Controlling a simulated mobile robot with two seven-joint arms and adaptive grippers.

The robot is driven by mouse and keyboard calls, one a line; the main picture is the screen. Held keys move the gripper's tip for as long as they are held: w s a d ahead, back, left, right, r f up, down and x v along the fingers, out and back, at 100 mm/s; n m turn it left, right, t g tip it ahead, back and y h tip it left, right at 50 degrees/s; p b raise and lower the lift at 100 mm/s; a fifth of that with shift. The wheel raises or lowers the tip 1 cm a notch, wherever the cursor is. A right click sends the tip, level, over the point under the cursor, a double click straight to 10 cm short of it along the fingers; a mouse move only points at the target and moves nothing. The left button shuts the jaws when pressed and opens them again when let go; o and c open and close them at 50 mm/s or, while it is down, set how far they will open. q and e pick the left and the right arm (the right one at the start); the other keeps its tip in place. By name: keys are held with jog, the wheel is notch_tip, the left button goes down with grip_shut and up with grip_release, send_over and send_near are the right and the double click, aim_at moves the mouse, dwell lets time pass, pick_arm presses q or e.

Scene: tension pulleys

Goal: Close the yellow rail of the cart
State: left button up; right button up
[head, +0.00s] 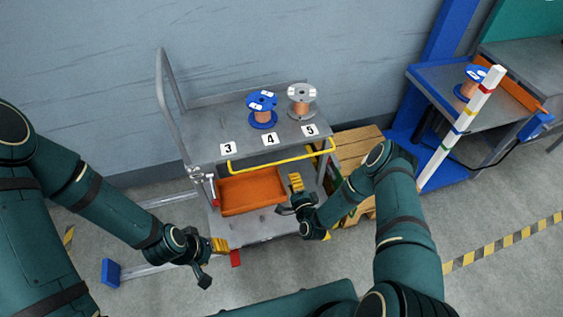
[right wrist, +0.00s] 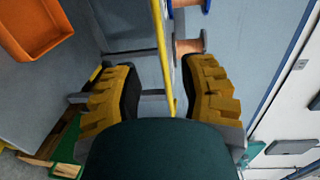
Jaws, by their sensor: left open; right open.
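The yellow rail (head: 275,160) runs along the front of the grey cart's upper shelf (head: 205,148), standing out from its front edge, and bends back at its right end. In the right wrist view the yellow rail (right wrist: 161,50) runs down the picture between the two finger pads. My right gripper (head: 290,197) is open, just below and in front of the rail's right half. It also shows in the right wrist view (right wrist: 160,92); I cannot tell whether the rail lies between the fingers in depth. My left gripper (head: 211,262) is open and empty, low at the cart's front left.
A blue spool (head: 262,110) and a grey spool (head: 302,101) stand on the upper shelf, behind labels 3, 4 and 5. An orange bin (head: 252,192) sits below. A wooden pallet (head: 357,150) and a blue workbench (head: 437,100) are at the right.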

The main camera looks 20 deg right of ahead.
aim_at(284, 161)
jog(key=w, duration=0.3)
jog(key=w+b, duration=0.1)
jog(key=w, duration=0.3)
jog(key=w+f+b, duration=0.1)
jog(key=w, duration=0.3)
jog(key=shift+w+a+f, duration=0.1)
jog(key=shift+a, duration=0.15)
grip_shut()
